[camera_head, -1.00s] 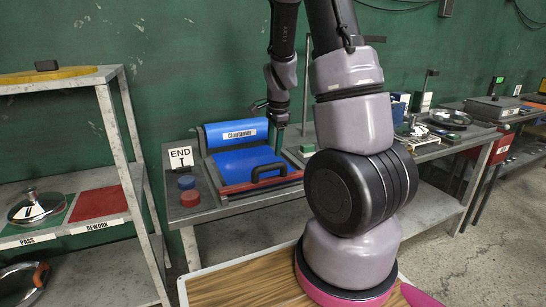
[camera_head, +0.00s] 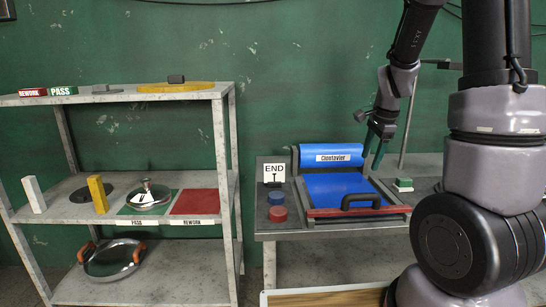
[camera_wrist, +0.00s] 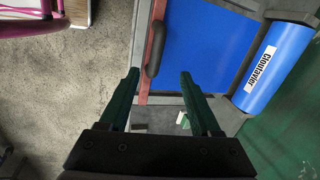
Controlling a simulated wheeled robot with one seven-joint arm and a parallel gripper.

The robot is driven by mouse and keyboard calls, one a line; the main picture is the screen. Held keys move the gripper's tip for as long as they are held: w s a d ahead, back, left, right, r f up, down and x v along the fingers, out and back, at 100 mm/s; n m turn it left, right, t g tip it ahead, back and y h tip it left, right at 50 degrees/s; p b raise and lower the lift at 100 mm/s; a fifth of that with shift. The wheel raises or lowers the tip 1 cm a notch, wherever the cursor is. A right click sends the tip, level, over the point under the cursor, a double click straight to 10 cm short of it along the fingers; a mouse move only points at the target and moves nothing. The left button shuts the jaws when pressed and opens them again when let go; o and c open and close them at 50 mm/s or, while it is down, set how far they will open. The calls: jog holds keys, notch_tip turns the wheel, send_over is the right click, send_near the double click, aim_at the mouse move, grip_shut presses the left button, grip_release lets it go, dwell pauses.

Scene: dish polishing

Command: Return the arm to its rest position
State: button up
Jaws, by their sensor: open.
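My gripper (camera_head: 377,142) hangs at the end of my folded arm, over the right side of the blue cloth station on the table. In the wrist view my gripper (camera_wrist: 157,80) shows two green fingers spread apart with nothing between them. The blue cloth (camera_head: 340,186) lies flat below, with a blue roll labelled "Cloutavier" (camera_head: 331,155) behind it. A red bar with a black handle (camera_head: 361,202) crosses its front edge; the handle also shows ahead of the fingers in the wrist view (camera_wrist: 154,48).
A shelf rack (camera_head: 224,150) at left holds a lidded metal dish (camera_head: 149,196) on the green PASS pad, beside an empty red REWORK pad (camera_head: 196,202). A pan (camera_head: 112,258) lies below.

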jog(key=s+a+r+n+t, duration=0.1)
jog(key=s+a+r+n, duration=0.2)
jog(key=s+r, duration=0.3)
jog(key=s+a+r+n+t+y, duration=0.1)
jog(key=s+a+r+n+t, duration=0.1)
jog(key=s+r+n, duration=0.3)
jog(key=s+a+r+n+t, duration=0.1)
jog(key=s+a+r+n, duration=0.2)
jog(key=s+r, duration=0.4)
jog(key=shift+s+a+r+n, duration=0.4)
jog(key=shift+r+n, duration=0.15)
jog(key=shift+n, duration=0.25)
